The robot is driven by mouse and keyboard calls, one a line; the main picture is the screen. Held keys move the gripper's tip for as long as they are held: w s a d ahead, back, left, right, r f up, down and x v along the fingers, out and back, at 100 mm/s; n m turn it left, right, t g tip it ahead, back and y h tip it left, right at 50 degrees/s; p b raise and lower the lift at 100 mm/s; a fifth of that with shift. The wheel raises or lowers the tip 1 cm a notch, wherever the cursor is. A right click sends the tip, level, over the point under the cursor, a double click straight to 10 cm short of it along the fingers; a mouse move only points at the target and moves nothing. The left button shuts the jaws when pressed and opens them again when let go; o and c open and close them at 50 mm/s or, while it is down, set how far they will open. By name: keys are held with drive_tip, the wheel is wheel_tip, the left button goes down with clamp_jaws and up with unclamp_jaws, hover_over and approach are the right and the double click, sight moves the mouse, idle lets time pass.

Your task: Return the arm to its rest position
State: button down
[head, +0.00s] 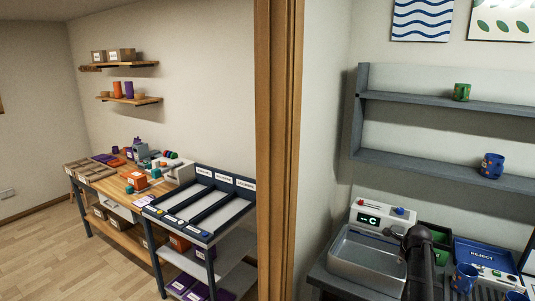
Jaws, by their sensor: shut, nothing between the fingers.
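A dark part of my arm rises from the bottom edge in the right half of the head view, in front of the counter. Its upper end bends left over the right side of a grey basin. My gripper cannot be made out; its fingers do not show. A blue patterned mug (465,277) stands at the lower right, just right of my arm. Another blue mug (492,166) is on the lower wall shelf, and a green mug (461,92) is on the upper one.
The grey basin (345,262) is left of my arm, with a white display unit (382,216) behind it. A blue REJECT tray (484,253) is to the right. A wooden post (277,150) divides the view. Left of it are a sorting rack (243,183), a cluttered workbench and open floor (70,255).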

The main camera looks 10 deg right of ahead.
drive_tip(key=s+a+f+n+g+y, duration=0.1)
drive_tip(key=s+a+n, duration=0.1)
drive_tip(key=a+n, duration=0.7)
drive_tip(key=s+a+f+n+g, duration=0.1)
drive_tip(key=s+a+n, duration=0.25)
drive_tip(key=a, duration=1.05)
drive_tip(key=s+a+n+g, duration=0.1)
drive_tip(key=s+a+n, duration=0.4)
drive_tip(key=a+n, duration=0.3)
drive_tip(key=s+a+n+g, duration=0.2)
drive_tip(key=s+a+n, duration=0.4)
drive_tip(key=a+n, duration=0.2)
drive_tip(key=shift+s+a+f+b, duration=0.3)
drive_tip(key=shift+a, duration=0.65)
drive_tip(key=shift+w, duration=0.1)
